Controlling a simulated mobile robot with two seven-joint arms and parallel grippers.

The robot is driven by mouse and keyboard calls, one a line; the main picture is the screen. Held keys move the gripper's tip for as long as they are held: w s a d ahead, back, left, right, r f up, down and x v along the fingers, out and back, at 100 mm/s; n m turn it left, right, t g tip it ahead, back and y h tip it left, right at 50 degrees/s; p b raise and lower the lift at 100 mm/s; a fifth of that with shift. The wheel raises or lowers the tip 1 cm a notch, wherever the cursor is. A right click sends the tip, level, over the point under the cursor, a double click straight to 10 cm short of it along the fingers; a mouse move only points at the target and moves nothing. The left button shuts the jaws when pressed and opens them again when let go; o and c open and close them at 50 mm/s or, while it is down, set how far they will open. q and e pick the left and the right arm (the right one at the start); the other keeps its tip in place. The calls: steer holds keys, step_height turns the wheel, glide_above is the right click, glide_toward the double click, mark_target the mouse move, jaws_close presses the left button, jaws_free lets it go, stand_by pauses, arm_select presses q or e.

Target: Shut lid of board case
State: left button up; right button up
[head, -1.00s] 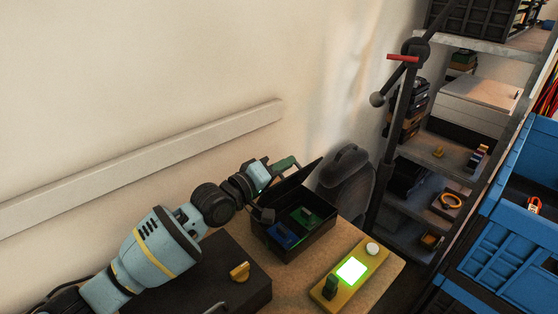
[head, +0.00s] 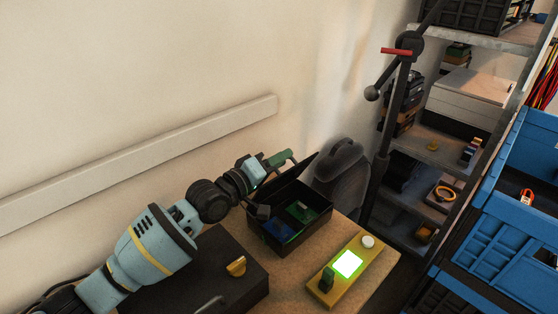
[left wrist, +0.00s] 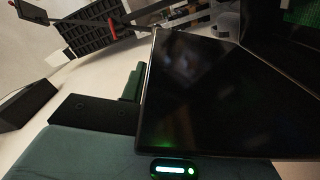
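The board case (head: 297,236) is an open black box on the wooden bench, holding a blue board (head: 278,232) and a green board (head: 301,211). Its dark lid (head: 298,177) stands tilted up along the wall side. My left gripper (head: 277,184) is at the lid's left end, with its fingers apart, one on the wall side and one near the case's left corner. In the left wrist view the lid (left wrist: 235,95) fills the middle and right, close to the camera. One dark finger shows left of it; the other is hidden. Contact with the lid is unclear. My right gripper is out of view.
A yellow panel (head: 327,287) with a lit green screen and knobs lies right of the case. A dark box (head: 195,283) with a yellow knob stands in front. A grey bag-like object (head: 341,178) is behind the case. Shelves and blue crates (head: 510,230) are at right.

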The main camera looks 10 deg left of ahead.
arm_select(q)
steer(key=v, duration=0.7)
steer(key=shift+s+a, duration=0.25)
steer(key=shift+c, duration=0.2)
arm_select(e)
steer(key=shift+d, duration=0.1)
